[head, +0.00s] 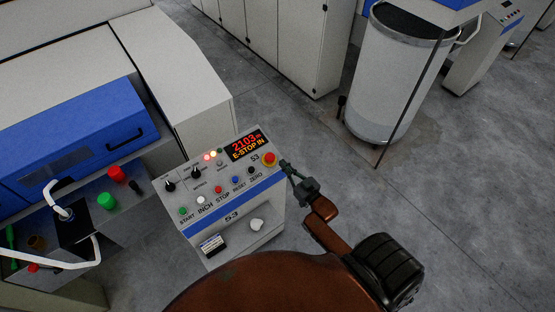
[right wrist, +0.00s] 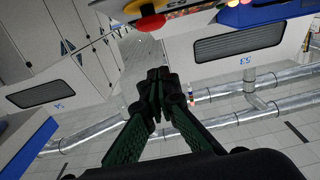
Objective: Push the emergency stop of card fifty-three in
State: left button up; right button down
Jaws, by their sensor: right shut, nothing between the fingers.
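The control stand numbered 53 (head: 225,222) is a grey console with a sloping panel. Its emergency stop (head: 270,159) is a red button on a yellow base at the panel's right edge. The panel display (head: 248,145) reads "2103" and "E-STOP IN" in lit letters. My right gripper (head: 285,164) is shut and empty, its tips just right of the button; I cannot tell whether they touch it. In the right wrist view the red button (right wrist: 150,23) is at the top, beyond the shut fingers (right wrist: 156,76). My left gripper is not in view.
The panel also has knobs, lit lamps and a row of coloured push buttons (head: 219,190). A blue and white machine (head: 75,130) stands left, with red and green spools near it. A tall white can (head: 385,90) stands at the upper right.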

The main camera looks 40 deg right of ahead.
jog(key=s, duration=0.3)
jog(key=shift+s, duration=0.15)
dwell(0.5)
jog(key=s+a+f+g+b, duration=0.1)
jog(key=s+f+g+b, duration=0.3)
jog(key=f, duration=0.8)
jog(key=s+f+g+p, duration=0.1)
jog(key=s+f, duration=0.4)
jog(key=f, duration=0.8)
jog(key=s+a+f+g+b, duration=0.1)
jog(key=s+f+g+b, duration=0.3)
jog(key=f, duration=0.8)
jog(key=s+a+f+g, duration=0.2)
jog(key=s+f, duration=0.5)
jog(key=s, duration=0.4)
jog(key=s+a+f+g+b, duration=0.1)
jog(key=s+a+f+g, duration=0.2)
jog(key=s+f, duration=0.5)
jog(key=s+a+f+n+g+b, duration=0.1)
jog(key=s+a+f+g, duration=0.1)
jog(key=s+f, duration=0.6)
jog(key=s+g, duration=0.1)
jog(key=s, duration=0.5)
jog(key=shift+a, duration=0.35)
